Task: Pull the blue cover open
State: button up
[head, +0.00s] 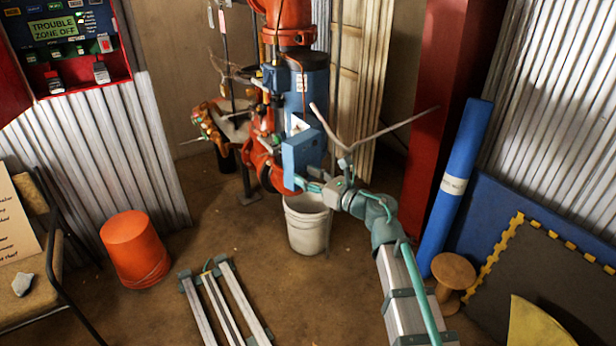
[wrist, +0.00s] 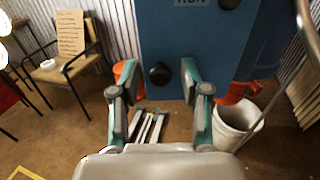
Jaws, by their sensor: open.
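The blue cover (head: 302,157) is a flat upright blue box front on the red and blue riser pipework in the middle of the head view. In the wrist view the blue cover (wrist: 210,40) fills the upper middle, with a label reading RUN at its top. A round black knob (wrist: 160,74) sticks out near its lower left. My gripper (wrist: 159,72) is open, its fingers apart with the knob showing between them. I cannot tell if either finger touches it. In the head view my gripper (head: 312,185) is at the cover's lower edge, partly hidden.
A white bucket (head: 307,225) stands below the cover. An orange bucket (head: 135,248), a metal frame (head: 228,305) and a chair (head: 30,285) are at left. A blue roll (head: 453,185) and a wooden spool (head: 453,272) are at right.

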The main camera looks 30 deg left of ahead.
jog(key=s+d, duration=0.1)
jog(key=d, duration=1)
jog(key=shift+s+d, duration=0.35)
jog(key=shift+d, duration=0.05)
